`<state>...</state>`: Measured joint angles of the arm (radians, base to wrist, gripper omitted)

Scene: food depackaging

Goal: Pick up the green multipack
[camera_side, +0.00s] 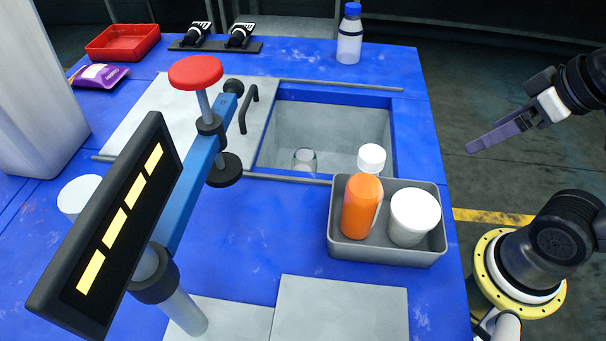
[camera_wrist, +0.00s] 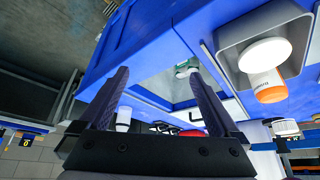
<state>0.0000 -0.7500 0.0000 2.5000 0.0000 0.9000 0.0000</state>
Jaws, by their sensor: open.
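I cannot make out a green multipack for certain in either view. A small greenish and white item (camera_wrist: 186,69) shows inside the sunken bin in the wrist view; it is too small to identify. My gripper (camera_side: 470,149) hangs beyond the table's right edge in the side view, apart from everything on the table. Its two dark fingers (camera_wrist: 157,72) stand wide apart in the wrist view with nothing between them. The sunken grey bin (camera_side: 335,120) in the table holds a clear or grey jar (camera_side: 305,158) near its front wall.
A grey tray (camera_side: 385,252) holds an orange bottle (camera_side: 361,208) and a white tub (camera_side: 413,216); a white-capped item (camera_side: 371,158) stands behind it. A blue-capped bottle (camera_side: 349,40) and red tray (camera_side: 123,43) stand at the back.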

